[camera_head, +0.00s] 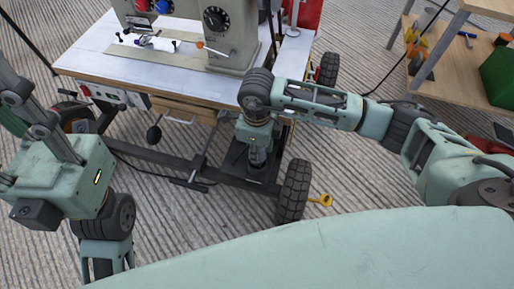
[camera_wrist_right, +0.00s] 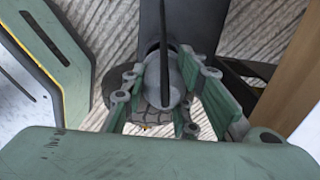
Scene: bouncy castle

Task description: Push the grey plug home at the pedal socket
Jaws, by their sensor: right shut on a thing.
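My right gripper (camera_head: 257,160) reaches down beside the sewing table frame, over a dark pedal plate (camera_head: 236,157). In the right wrist view its green fingers (camera_wrist_right: 168,100) are closed around the rounded grey plug (camera_wrist_right: 158,72). A dark cable runs from the plug up the picture. A dark grey, rounded textured surface lies just beyond the plug. The pedal socket is hidden, and I cannot tell whether the plug is seated in it. My left gripper (camera_head: 22,95) is at the left edge, partly cut off, away from the pedal; its opening is unclear.
The sewing table (camera_head: 150,68) with a machine (camera_head: 215,35) stands above the pedal on a wheeled frame. A black wheel (camera_head: 293,190) is close to the right of my right gripper. A yellow-handled thing (camera_head: 322,200) lies beside it. A wooden shelf (camera_head: 455,65) stands at right.

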